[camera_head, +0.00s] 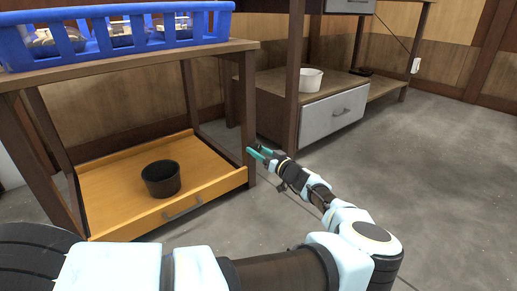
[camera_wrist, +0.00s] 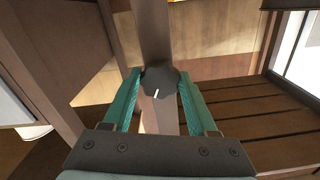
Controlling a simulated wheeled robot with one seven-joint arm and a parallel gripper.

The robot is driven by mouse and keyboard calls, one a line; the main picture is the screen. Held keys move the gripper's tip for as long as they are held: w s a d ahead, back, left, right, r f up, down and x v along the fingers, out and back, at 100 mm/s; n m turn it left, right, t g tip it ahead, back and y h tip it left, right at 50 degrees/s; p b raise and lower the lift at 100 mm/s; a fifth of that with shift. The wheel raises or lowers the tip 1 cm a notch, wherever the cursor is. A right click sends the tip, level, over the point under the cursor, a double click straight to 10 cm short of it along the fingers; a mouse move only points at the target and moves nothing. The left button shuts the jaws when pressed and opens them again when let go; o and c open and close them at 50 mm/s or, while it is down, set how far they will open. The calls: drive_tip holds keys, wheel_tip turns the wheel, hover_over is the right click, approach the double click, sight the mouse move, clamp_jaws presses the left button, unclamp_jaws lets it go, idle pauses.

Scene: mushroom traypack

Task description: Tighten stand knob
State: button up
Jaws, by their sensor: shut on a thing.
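The stand knob (camera_wrist: 160,82) is a dark, lobed knob with a short white mark on its face. It sits on a brown wooden post (camera_wrist: 155,30) of the stand. My gripper (camera_wrist: 160,88) has its two teal fingers on either side of the knob, shut on it. In the head view my gripper (camera_head: 261,153) reaches the front right leg of the wooden stand (camera_head: 249,105), near the drawer's corner. The knob itself is hidden or too small to make out in the head view.
A blue crate (camera_head: 150,52) with packed trays stands on top of the stand. An orange-brown drawer (camera_head: 110,200) below is pulled out and holds a dark pot (camera_head: 161,178). A second stand with a grey drawer (camera_head: 333,117) and white pot (camera_head: 311,78) is behind. The floor at right is clear.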

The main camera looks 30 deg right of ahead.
drive_tip(key=m+p, duration=0.2)
drive_tip(key=m, duration=0.2)
drive_tip(key=shift+r+m, duration=0.15)
drive_tip(key=shift+m, duration=0.15)
drive_tip(key=m+p, duration=0.3)
drive_tip(key=m, duration=0.1)
drive_tip(key=shift+m, duration=0.3)
drive_tip(key=m+p, duration=0.2)
drive_tip(key=m, duration=0.2)
drive_tip(key=m+p, duration=0.1)
drive_tip(key=m, duration=0.4)
drive_tip(key=m+p, duration=0.1)
drive_tip(key=m, duration=0.3)
drive_tip(key=shift+m, duration=0.3)
drive_tip(key=m+p, duration=0.1)
drive_tip(key=m, duration=0.7)
drive_tip(key=shift+m, duration=0.4)
drive_tip(key=m, duration=0.4)
drive_tip(key=shift+d, duration=0.1)
drive_tip(key=shift+m, duration=0.3)
